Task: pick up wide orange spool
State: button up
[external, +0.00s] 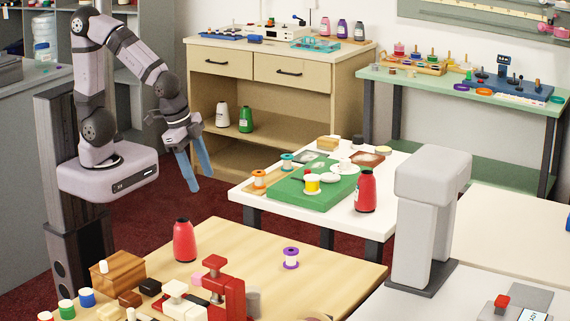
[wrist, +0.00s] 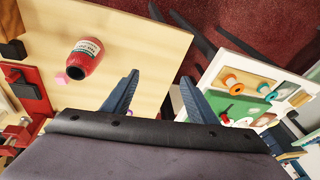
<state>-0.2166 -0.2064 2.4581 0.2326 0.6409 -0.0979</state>
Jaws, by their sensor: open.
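The orange spool (external: 259,179) stands at the left end of the white table, on a light wooden tray (external: 272,184), with pale thread or core showing. It also shows in the wrist view (wrist: 232,85), right of my fingers. My gripper (external: 200,182) is open and empty, with blue fingers pointing down over the floor left of the white table, apart from the spool. In the wrist view my gripper (wrist: 160,77) has its fingers spread with nothing between them.
A teal spool (external: 287,162) stands close to the orange one. A green board (external: 313,196) bears a yellow spool (external: 312,184), and a red bottle (external: 365,191) stands beside it. A wooden table (external: 340,262) in front holds another red bottle (external: 185,241) and a purple spool (external: 291,258).

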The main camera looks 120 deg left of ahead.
jog(key=w+a+n+t+y+b, duration=0.1)
jog(key=w+a+t+y+b, duration=0.2)
jog(key=a, duration=1)
jog(key=r+t+y, duration=0.1)
jog(key=r+t, duration=0.1)
jog(key=t, duration=0.1)
send_over(259, 178)
jog(key=shift+w+a+f, duration=0.15)
jog(key=shift+a+f, duration=0.1)
jog(key=shift+a, duration=0.15)
jog(key=s+f+t+h+b, duration=0.1)
jog(key=s+t+h+b, duration=0.3)
jog(key=s, duration=0.4)
jog(key=shift+m+t, duration=0.4)
notch_tip(259, 178, down, 6)
jog(key=shift+r+p, duration=0.25)
jog(key=shift+p, duration=0.35)
jog(key=shift+f, duration=0.55)
jog(key=shift+f+x, duration=0.2)
jog(key=shift+x, duration=3.5)
jog(key=shift+s+d, duration=0.15)
